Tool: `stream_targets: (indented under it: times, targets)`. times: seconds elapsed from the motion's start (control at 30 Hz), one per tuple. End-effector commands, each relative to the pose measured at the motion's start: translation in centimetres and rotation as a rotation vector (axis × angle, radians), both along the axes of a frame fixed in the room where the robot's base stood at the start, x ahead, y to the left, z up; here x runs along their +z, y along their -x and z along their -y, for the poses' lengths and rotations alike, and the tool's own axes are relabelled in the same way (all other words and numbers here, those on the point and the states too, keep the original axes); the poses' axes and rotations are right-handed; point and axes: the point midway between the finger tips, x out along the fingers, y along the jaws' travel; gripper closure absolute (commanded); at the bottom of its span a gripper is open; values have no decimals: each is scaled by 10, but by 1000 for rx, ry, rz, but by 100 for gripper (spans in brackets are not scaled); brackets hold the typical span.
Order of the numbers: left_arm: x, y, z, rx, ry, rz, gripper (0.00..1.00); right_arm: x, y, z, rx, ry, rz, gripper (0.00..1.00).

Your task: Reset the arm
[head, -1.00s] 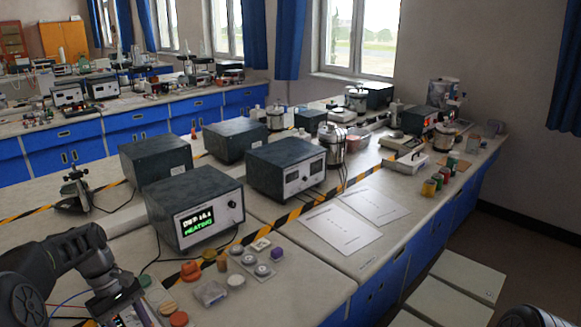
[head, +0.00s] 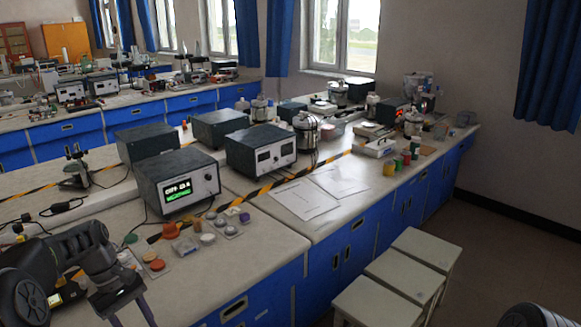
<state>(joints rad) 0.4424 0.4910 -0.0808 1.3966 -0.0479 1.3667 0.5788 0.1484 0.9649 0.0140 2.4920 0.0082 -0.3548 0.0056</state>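My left arm comes in at the lower left of the head view. Its gripper (head: 131,314) points down over the near left end of the bench (head: 262,243), with two dark fingers spread apart. Nothing shows between the fingers, but their tips run to the picture's bottom edge. A small part of my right arm (head: 527,317) shows in the bottom right corner; its gripper is outside the picture.
Paper sheets (head: 301,199) lie to the right. White stools (head: 421,246) stand in front of the bench. Open floor is at right.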

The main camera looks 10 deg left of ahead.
Motion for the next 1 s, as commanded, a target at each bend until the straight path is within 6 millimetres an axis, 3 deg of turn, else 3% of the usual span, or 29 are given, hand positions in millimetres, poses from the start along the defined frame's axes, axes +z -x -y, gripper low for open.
stream_targets:
  times: [0.33, 0.47, 0.57, 0.67, 0.77, 0.87, 1.0]
  targets:
    - [-28, -38, -9, -64, -79, 199, 52, 0, 0, 0, 1, -1, 1, 64]
    - [-55, -51, -2, -112, -110, 281, 52, 0, 0, 0, 1, -1, 1, 64]
    - [-84, -58, 14, -167, -131, 346, 52, 0, 0, 0, 1, -1, 1, 64]
    - [-122, -61, 44, -242, -148, 414, 52, 0, 0, 0, 1, -1, 1, 64]
    - [-172, -51, 95, -350, -158, 490, 52, 0, 0, 0, 1, -1, 1, 64]
    - [-214, -21, 156, -464, -155, 549, 52, 0, 0, 0, 1, -1, 1, 64]
    - [-252, 46, 234, -607, -121, 586, 52, 0, 0, 0, 1, -1, 1, 64]
